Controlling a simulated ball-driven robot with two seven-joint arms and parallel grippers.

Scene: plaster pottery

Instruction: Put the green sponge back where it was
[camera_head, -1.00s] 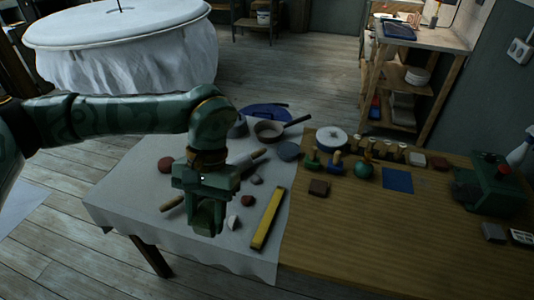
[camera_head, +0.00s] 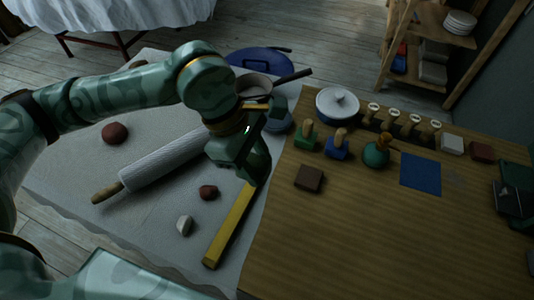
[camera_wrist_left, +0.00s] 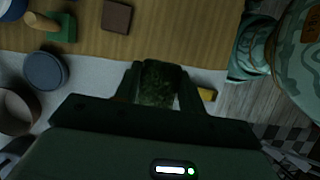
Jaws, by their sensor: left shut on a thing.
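My left gripper (camera_head: 254,172) is over the cloth-covered left part of the table, near the upper end of the yellow bar. In the left wrist view the left gripper (camera_wrist_left: 158,88) is shut on the dark green sponge (camera_wrist_left: 158,84), which sits between its two fingers. In the head view the sponge cannot be told apart from the dark green fingers.
The yellow bar (camera_head: 229,228), a rolling pin (camera_head: 165,158), and small stones (camera_head: 208,192) lie on the cloth. A brown block (camera_head: 309,177), several stamps (camera_head: 337,145), a white lidded pot (camera_head: 337,104) and a blue square (camera_head: 420,175) are on the wood. The front wood is clear.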

